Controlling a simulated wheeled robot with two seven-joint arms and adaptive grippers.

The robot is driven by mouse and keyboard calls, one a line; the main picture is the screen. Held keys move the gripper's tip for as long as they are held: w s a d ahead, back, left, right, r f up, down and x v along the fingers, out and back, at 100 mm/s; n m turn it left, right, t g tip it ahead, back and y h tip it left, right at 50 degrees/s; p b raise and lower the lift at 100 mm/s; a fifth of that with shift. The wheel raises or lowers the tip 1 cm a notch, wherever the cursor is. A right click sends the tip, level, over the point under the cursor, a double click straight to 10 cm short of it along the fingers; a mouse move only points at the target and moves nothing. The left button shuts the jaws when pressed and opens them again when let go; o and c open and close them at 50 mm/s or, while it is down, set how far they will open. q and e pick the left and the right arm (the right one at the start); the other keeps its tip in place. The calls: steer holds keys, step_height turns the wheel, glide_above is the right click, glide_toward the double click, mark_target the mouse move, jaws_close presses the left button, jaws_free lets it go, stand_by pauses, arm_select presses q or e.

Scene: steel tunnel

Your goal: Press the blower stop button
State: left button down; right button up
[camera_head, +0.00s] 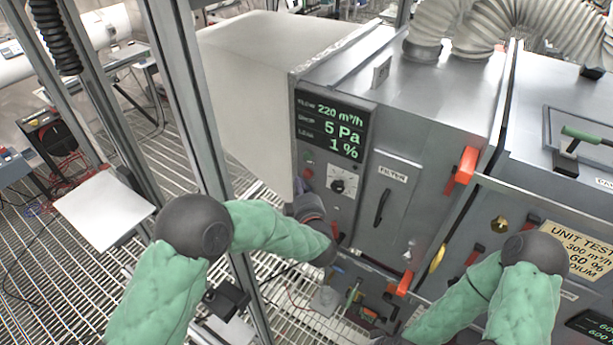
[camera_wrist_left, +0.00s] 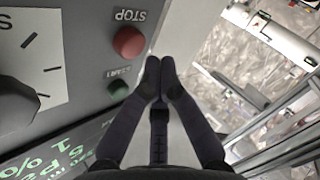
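The red stop button (camera_wrist_left: 128,41), marked STOP, is on the grey control panel (camera_wrist_left: 85,60). A green start button (camera_wrist_left: 118,89) sits beside it, nearer the display. In the head view the stop button (camera_head: 308,173) is small, below the green one. My left gripper (camera_wrist_left: 160,72) is shut and empty, its fingertips together just beyond the panel's side edge, to the right of the red button and apart from it. In the head view the left gripper (camera_head: 299,187) is at the panel's left edge, partly hidden by its own wrist. My right gripper is out of view; only its arm shows.
A lit display (camera_head: 332,127) is above the buttons, and a dial (camera_head: 343,182) is to their right. A filter door (camera_head: 385,205) with a black handle and orange latches (camera_head: 466,165) are farther right. A metal post (camera_head: 187,90) stands to the left of the unit.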

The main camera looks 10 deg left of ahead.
arm_select(q)
steer(key=s, duration=0.1)
steer(key=s+a, duration=0.1)
steer(key=s, duration=0.1)
steer(key=shift+s+a, duration=0.2)
steer(key=shift+s, duration=0.1)
stand_by(0.7)
